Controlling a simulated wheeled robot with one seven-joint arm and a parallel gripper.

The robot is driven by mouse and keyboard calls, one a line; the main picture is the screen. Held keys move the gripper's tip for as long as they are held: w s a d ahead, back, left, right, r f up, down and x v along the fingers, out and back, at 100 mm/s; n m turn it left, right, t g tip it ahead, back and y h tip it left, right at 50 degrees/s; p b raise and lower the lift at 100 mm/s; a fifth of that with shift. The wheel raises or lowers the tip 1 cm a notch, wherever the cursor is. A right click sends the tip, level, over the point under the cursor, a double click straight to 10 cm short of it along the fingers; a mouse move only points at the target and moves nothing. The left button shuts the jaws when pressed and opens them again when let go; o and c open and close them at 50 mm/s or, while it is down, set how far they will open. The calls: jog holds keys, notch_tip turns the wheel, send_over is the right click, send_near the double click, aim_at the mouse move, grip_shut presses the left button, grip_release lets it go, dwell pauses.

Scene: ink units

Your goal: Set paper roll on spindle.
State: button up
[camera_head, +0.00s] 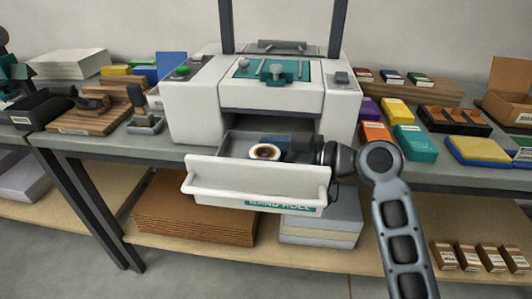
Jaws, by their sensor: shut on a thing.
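The white machine (185,115) stands on the workbench with its front drawer (255,180) pulled open. The paper roll (265,152), pale with a brown ring around a dark centre, is upright inside the drawer, its top end showing. My gripper (284,152) reaches into the drawer from the right and is shut on the roll's right side. The fingertips are small and dark against the drawer. The spindle does not show clearly. The drawer front hides the roll's lower part, so I cannot tell whether it is around the spindle or above it.
The drawer front with its white handle stands close in front of the roll. A black tray (450,128) and coloured boxes (415,142) lie right of the machine. Wooden blocks (100,110) and a stamp (145,120) lie left. Brown sheets (190,205) are stacked on the lower shelf.

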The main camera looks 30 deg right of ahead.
jog(key=o, duration=0.8)
jog(key=shift+c, duration=0.2)
jog(key=shift+d, duration=0.1)
jog(key=p+v, duration=0.1)
jog(key=v, duration=0.9)
jog(key=shift+s+d, duration=0.2)
jog(key=shift+s, duration=0.15)
jog(key=shift+r, duration=0.1)
